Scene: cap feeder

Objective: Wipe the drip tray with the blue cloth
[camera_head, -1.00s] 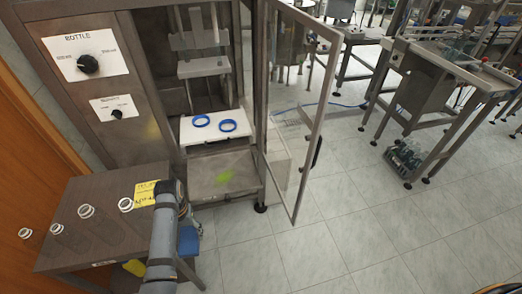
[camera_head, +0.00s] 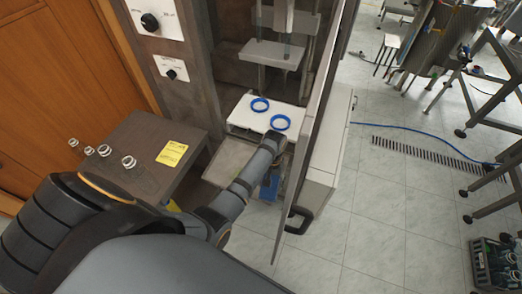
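The drip tray (camera_head: 226,160) is the flat grey metal tray at the foot of the machine, below the white plate. My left arm reaches across it and hides its middle, so I see no green stain. The blue cloth (camera_head: 269,188) shows just below the end of my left arm, at the tray's right side. My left gripper (camera_head: 275,170) points down there, with its fingers mostly hidden by the wrist. The cloth has travelled with it, so it is held. Whether the cloth touches the tray is unclear. My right gripper is out of view.
The open door (camera_head: 318,120) stands close to the right of my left gripper.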

